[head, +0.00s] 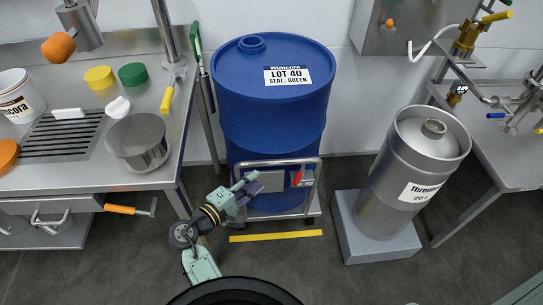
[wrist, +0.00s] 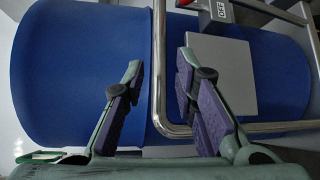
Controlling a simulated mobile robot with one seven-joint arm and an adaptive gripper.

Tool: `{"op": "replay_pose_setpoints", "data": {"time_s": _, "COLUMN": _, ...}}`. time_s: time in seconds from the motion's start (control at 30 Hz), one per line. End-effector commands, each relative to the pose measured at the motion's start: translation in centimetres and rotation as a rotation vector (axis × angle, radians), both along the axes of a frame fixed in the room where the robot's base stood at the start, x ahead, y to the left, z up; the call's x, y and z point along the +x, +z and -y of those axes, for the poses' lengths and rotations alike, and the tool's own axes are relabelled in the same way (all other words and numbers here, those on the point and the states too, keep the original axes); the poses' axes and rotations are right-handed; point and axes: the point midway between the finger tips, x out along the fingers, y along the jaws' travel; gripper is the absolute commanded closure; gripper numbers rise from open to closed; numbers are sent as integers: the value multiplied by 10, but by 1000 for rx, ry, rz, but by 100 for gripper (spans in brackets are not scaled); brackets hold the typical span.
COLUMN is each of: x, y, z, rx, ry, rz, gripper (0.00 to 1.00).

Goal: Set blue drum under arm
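The blue drum (head: 272,115), labelled "LOT 40 SEAL: GREEN", stands upright on a low wheeled cart (head: 265,214) in the middle of the head view. The cart has a chrome push handle (head: 283,161) in front of the drum, with a red lever (head: 299,177) at its right. The drum fills much of the wrist view (wrist: 80,80). My gripper (head: 254,182) is at the handle's left part. In the wrist view, its fingers (wrist: 161,75) are apart, with the chrome bar running between their tips; I cannot tell if they touch it. An "OFF" tag (wrist: 221,10) shows near the lever.
A steel counter (head: 150,178) with a bowl (head: 138,142) stands left. A steel keg (head: 410,180) on a grey block (head: 380,245) stands right, before a bench with pipes and a brass valve (head: 466,40). A yellow floor line (head: 276,236) lies before the cart.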

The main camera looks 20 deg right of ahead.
Motion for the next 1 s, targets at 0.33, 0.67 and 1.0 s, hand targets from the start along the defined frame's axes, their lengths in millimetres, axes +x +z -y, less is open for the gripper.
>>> {"op": "replay_pose_setpoints", "data": {"time_s": 0.33, "x": 27, "y": -6, "z": 52, "rx": 0, "ry": -5, "rz": 0, "gripper": 74}}
{"op": "replay_pose_setpoints", "data": {"time_s": 0.67, "x": 47, "y": -13, "z": 88, "rx": 1, "ry": -2, "rz": 0, "gripper": 74}}
{"op": "replay_pose_setpoints", "data": {"time_s": 1.0, "x": 49, "y": -14, "z": 91, "rx": 1, "ry": -1, "rz": 0, "gripper": 74}}
